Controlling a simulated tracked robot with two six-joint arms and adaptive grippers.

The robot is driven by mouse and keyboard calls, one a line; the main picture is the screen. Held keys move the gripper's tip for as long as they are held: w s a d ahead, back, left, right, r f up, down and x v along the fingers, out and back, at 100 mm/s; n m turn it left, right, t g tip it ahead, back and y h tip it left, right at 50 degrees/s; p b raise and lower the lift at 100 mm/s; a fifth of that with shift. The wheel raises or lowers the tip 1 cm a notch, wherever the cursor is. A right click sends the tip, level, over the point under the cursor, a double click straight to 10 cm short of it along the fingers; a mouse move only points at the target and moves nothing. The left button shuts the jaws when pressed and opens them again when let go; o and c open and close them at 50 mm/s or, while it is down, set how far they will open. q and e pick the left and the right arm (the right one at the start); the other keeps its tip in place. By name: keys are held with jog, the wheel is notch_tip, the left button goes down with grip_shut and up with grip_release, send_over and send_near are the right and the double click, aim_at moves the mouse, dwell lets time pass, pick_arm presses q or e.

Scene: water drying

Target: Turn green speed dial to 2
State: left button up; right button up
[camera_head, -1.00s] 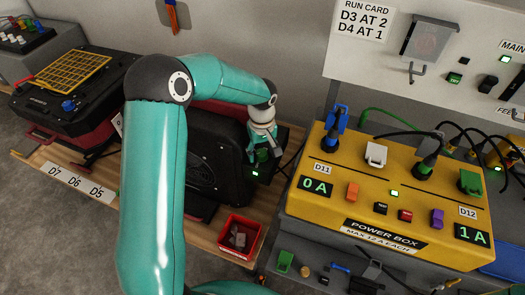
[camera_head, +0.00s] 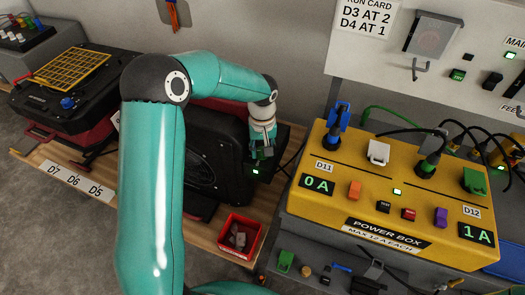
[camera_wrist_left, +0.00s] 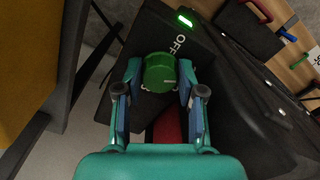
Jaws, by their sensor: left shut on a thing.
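The green speed dial (camera_wrist_left: 160,73) sits on the dark control box (camera_wrist_left: 186,55) of a black fan unit (camera_head: 212,150). A white "OFF" mark is printed beside the dial, and a green lamp (camera_wrist_left: 184,20) is lit near it. My left gripper (camera_wrist_left: 158,80) has one finger on each side of the dial and is shut on it. In the head view my left gripper (camera_head: 262,152) is at the box, and it mostly hides the dial there. The dial's exact setting cannot be read. My right gripper does not show.
A red bin (camera_head: 240,237) with small grey pieces stands in front of the fan on the wooden bench (camera_head: 203,232). The yellow power box (camera_head: 340,205), with cables and switches, stands to the right. The run card (camera_head: 365,17) reads "D3 at 2, D4 at 1".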

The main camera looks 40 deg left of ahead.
pick_arm(q)
jog(key=m+b, duration=0.1)
jog(key=m, duration=0.3)
jog(key=shift+m, duration=0.3)
jog(key=shift+a+r+m, duration=0.1)
jog(key=shift+m, duration=1.9)
jog(key=o, duration=1.1)
jog(key=shift+o, duration=0.2)
jog(key=shift+r, duration=3.95)
